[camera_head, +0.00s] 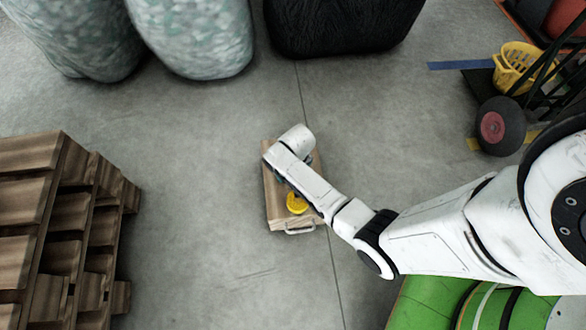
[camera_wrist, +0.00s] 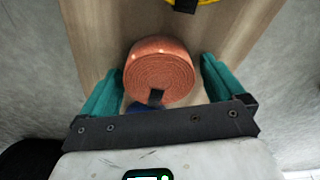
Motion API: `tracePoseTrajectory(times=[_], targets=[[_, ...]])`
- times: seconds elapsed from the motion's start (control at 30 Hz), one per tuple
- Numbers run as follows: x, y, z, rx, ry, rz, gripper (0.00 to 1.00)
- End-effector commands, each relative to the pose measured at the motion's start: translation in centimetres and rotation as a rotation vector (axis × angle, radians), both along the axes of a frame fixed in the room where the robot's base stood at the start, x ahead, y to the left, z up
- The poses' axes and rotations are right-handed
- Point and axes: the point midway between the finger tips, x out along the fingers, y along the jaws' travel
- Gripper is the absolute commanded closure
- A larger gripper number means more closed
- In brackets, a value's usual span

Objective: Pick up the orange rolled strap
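The orange rolled strap (camera_wrist: 160,72) lies on a wooden board in the wrist view, with a small black tab at its near edge. My gripper (camera_wrist: 160,85) is open, with one teal finger on each side of the roll. Gaps show between the fingers and the strap, the right gap being small. In the head view my white arm hides the strap and the gripper fingers.
The wooden board (camera_head: 277,205) stands on the concrete floor and has a metal handle (camera_head: 300,230). A yellow item (camera_head: 297,203) lies on it. Stacked wooden pallets (camera_head: 60,230) are at left, large bags (camera_head: 195,35) at the back, a wheeled cart (camera_head: 500,125) at right.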

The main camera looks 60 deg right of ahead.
Motion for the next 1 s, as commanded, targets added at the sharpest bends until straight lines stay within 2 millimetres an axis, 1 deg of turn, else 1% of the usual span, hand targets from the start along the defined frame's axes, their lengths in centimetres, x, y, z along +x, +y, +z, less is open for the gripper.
tracePoseTrajectory(times=[0.03,0.07,0.5,0.77,0.87,1.0], targets=[[0.0,0.0,0.0,0.0,0.0,0.0,0.1],[0.0,0.0,0.0,0.0,0.0,0.0,0.12],[0.0,0.0,0.0,0.0,0.0,0.0,0.55],[0.0,0.0,0.1,0.0,0.0,0.0,0.55],[0.0,0.0,0.6,-0.001,-0.001,0.001,0.55],[0.0,0.0,1.9,-0.001,-0.001,0.001,0.55]])
